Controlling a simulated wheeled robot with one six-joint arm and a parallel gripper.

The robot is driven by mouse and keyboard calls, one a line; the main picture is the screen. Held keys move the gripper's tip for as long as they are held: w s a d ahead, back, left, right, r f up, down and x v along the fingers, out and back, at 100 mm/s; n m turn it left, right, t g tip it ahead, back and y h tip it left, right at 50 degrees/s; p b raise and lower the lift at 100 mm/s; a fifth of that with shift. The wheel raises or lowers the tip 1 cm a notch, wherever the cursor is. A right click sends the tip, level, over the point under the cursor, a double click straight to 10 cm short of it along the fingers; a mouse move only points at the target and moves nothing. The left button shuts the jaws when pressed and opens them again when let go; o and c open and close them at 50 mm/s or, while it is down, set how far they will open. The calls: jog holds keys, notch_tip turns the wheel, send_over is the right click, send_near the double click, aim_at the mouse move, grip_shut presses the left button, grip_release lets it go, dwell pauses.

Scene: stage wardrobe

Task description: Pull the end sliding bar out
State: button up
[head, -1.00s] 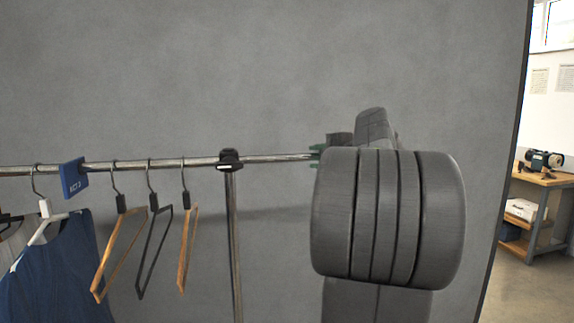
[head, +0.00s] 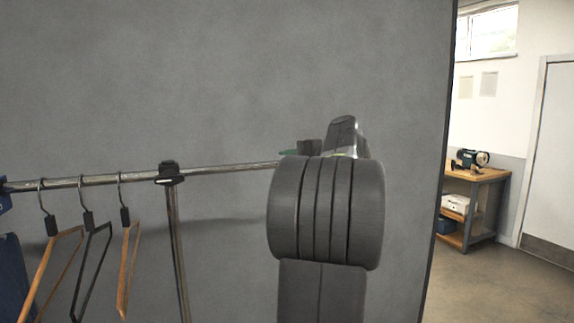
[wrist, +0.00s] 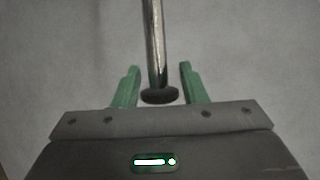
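The end sliding bar (head: 230,168) is a thin chrome bar running right from the black clamp (head: 170,172) on the rack's upright. In the wrist view the bar (wrist: 157,40) ends in a black cap (wrist: 160,96) close to my gripper's palm. My gripper (wrist: 159,67) has two green fingers, one on each side of the bar, with a gap on both sides. It is open and not touching the bar there. In the head view a green finger (head: 289,153) shows at the bar's right end.
Several hangers (head: 88,270) hang from the main rail left of the clamp, with blue clothing at the far left. A grey wall panel (head: 300,60) stands behind. A workbench (head: 475,175) and a white door (head: 550,150) are farther off at right, beyond open floor.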

jog(key=shift+d+f, duration=0.15)
jog(key=shift+d, duration=0.05)
jog(key=b+v, duration=0.2)
jog(key=v, duration=1.1)
jog(key=shift+s+b, duration=0.3)
jog(key=shift+b, duration=0.05)
jog(key=p+x, duration=0.2)
jog(key=x, duration=1.1)
jog(key=shift+w+a+p, duration=0.25)
jog(key=shift+a+p, duration=0.05)
jog(key=shift+p, duration=0.05)
jog(key=shift+d, duration=0.15)
